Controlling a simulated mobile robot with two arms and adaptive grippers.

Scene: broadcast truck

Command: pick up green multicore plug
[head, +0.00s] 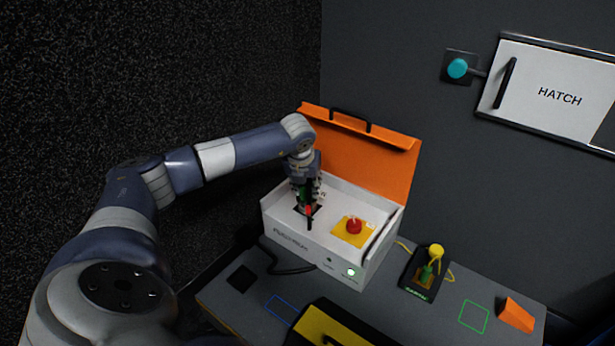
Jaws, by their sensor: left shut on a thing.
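My left gripper (308,200) reaches down into the open white box (308,248) from above. It is shut on a small dark thing with red on it (309,212), low over a dark patch in the box; the fingers partly hide it, and I cannot tell what it is or whether it touches the box. A green plug-like piece (427,273), which looks like the green multicore plug, stands in a black holder (415,284) on the bench, right of the box and apart from my gripper. A yellow round top (436,251) is just above it. My right gripper is not in view.
The box's orange lid (375,160) stands open behind. A red button (354,227) on a yellow plate is inside. The grey bench (385,310) also bears a yellow-and-black case (325,328), a green outline and an orange wedge (516,314). A hatch (555,95) is on the wall.

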